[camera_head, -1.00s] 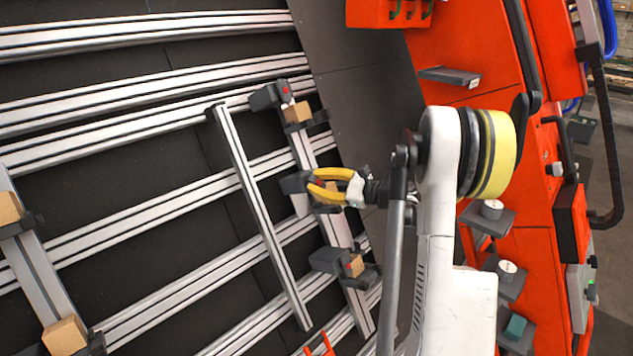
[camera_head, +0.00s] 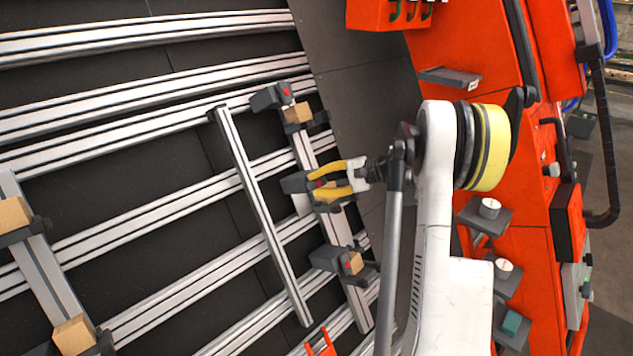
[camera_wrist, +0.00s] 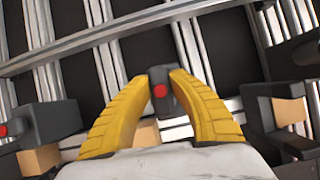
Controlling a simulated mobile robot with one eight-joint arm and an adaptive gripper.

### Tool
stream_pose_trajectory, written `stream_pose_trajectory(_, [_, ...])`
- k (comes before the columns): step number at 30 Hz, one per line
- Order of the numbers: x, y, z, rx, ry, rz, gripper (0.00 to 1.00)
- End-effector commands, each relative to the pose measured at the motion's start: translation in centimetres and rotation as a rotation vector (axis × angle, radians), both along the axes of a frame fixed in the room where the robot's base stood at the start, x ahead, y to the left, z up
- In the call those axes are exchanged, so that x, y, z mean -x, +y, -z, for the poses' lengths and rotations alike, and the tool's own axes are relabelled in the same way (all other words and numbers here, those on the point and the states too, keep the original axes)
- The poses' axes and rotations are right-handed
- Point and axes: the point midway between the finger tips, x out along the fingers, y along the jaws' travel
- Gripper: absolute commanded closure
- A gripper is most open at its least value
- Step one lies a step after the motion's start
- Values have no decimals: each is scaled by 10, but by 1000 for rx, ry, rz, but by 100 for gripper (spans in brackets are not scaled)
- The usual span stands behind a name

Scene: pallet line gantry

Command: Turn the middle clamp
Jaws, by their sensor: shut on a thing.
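The middle clamp (camera_head: 297,183) is a dark grey block with a red dot, on a short aluminium rail between two similar clamps. It also shows in the wrist view (camera_wrist: 158,78), between the finger tips. My gripper (camera_head: 322,184) has yellow fingers on either side of the clamp's head, shut on it. In the wrist view my gripper (camera_wrist: 160,88) has its tips against the clamp's sides. A wooden block by the middle clamp is mostly hidden behind the fingers.
The upper clamp (camera_head: 270,96) and lower clamp (camera_head: 328,259) stand close by with wooden blocks. A long diagonal bar (camera_head: 258,210) lies left of the clamps. An orange machine (camera_head: 480,60) with small shelves stands at the right.

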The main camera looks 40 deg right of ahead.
Motion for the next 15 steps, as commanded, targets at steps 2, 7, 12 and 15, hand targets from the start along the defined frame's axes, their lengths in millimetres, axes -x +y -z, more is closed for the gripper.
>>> stream_pose_trajectory(2, [0,1,-1,27,-3,-15,100])
stream_pose_trajectory(7, [0,1,0,66,-10,-36,100])
stream_pose_trajectory(12, [0,1,1,82,-12,-44,100])
stream_pose_trajectory(15, [0,0,1,84,-12,-45,100])
